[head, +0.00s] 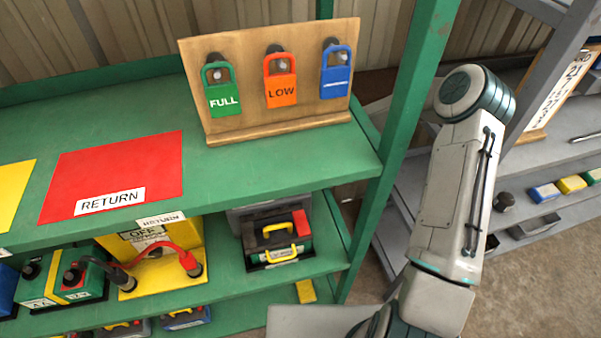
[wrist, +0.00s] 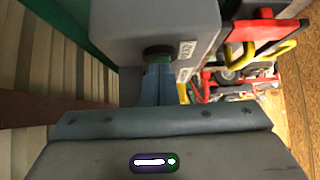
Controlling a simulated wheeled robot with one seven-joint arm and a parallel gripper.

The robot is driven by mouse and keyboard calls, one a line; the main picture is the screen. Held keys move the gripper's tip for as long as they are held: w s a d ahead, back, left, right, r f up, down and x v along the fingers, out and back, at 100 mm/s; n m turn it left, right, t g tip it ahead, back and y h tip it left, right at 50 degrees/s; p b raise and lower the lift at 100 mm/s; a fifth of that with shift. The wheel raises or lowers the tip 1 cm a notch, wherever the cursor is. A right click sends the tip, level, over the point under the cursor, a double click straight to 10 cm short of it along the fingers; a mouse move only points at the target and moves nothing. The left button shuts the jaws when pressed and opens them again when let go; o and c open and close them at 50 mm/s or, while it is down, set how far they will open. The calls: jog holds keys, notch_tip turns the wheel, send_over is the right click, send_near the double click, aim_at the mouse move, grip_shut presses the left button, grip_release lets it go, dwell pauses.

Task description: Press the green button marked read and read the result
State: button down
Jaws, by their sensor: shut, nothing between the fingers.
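In the wrist view a grey box (wrist: 125,30) fills the top middle, with small white labels on its right side, too skewed to read. On its near face a green button (wrist: 158,57) sits in a dark round collar. My gripper (wrist: 157,74) is shut and empty, its fingertips right at the button and covering part of it. I cannot tell whether they touch it or whether it is pressed in. No readout or result shows in either view.
In the head view a green shelf (head: 270,165) has a red RETURN mat (head: 110,175) and a board with padlocks (head: 190,60). A battery pack (head: 278,242) and a yellow unit with a red cable (head: 160,285) stand on the shelf below. A green post (head: 400,130) rises beside my arm.

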jog(key=shift+s+d+f+b, duration=0.1)
jog(key=shift+s+f+b, duration=0.05)
jog(key=shift+f+b, duration=0.6)
jog(key=shift+s, duration=0.15)
jog(key=shift+f, duration=0.1)
jog(key=r, duration=0.1)
jog(key=r+p, duration=0.1)
jog(key=r, duration=0.2)
jog(key=shift+w+r, duration=0.25)
jog(key=shift+r, duration=0.05)
jog(key=b+v, duration=0.2)
jog(key=v, duration=0.8)
jog(key=shift+r, duration=0.35)
